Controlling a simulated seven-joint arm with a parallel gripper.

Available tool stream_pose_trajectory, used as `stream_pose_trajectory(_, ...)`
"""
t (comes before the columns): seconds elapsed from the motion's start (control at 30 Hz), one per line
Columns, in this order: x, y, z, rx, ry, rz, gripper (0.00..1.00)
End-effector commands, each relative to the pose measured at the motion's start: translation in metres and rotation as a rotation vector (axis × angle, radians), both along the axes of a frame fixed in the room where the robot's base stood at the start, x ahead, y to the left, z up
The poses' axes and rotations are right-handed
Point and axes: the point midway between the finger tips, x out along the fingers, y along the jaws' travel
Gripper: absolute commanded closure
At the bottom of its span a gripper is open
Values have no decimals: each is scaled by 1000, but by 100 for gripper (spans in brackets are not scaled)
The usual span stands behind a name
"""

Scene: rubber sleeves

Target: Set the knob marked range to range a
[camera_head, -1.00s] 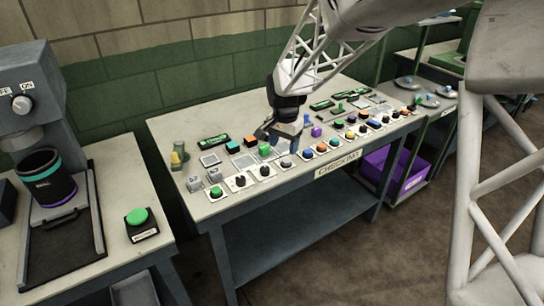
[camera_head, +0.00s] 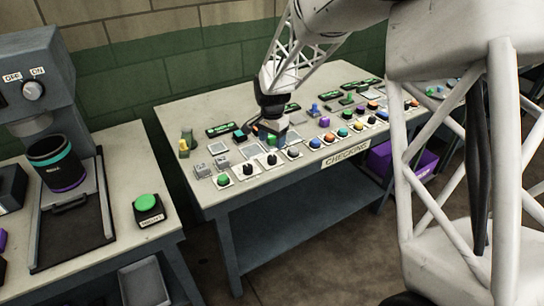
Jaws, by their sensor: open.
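Several small controls sit in rows on the table marked CHECKING (camera_head: 190,109). Along its front left edge are a green button (camera_head: 223,180) and three black knobs: a left one (camera_head: 247,168), a middle one (camera_head: 272,159) and a right one (camera_head: 293,153). Their labels are too small to read, so I cannot tell which is marked range or where it points. My gripper (camera_head: 268,138) is above the table, just behind the middle and right knobs, pointing down. It is open and its dark fingers hide part of the panels there.
Orange, blue and yellow buttons (camera_head: 315,142) continue to the right. A yellow-green upright piece (camera_head: 185,142) stands at the left end. On the left table are a machine with an OFF/ON knob (camera_head: 33,90), a cup (camera_head: 54,163) and a green button (camera_head: 146,203).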

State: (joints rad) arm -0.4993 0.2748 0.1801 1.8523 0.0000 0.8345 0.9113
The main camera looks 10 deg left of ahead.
Motion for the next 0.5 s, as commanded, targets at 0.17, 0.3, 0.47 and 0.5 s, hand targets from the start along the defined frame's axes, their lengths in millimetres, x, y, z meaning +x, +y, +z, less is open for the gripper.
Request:
stream_pose_trajectory(0.17,0,0,-13,-1,1,0,38)
stream_pose_trajectory(0.3,0,0,-29,-1,2,0,38)
stream_pose_trajectory(0.47,-1,0,-49,-1,3,0,38)
stream_pose_trajectory(0.5,-1,0,-53,-1,2,0,38)
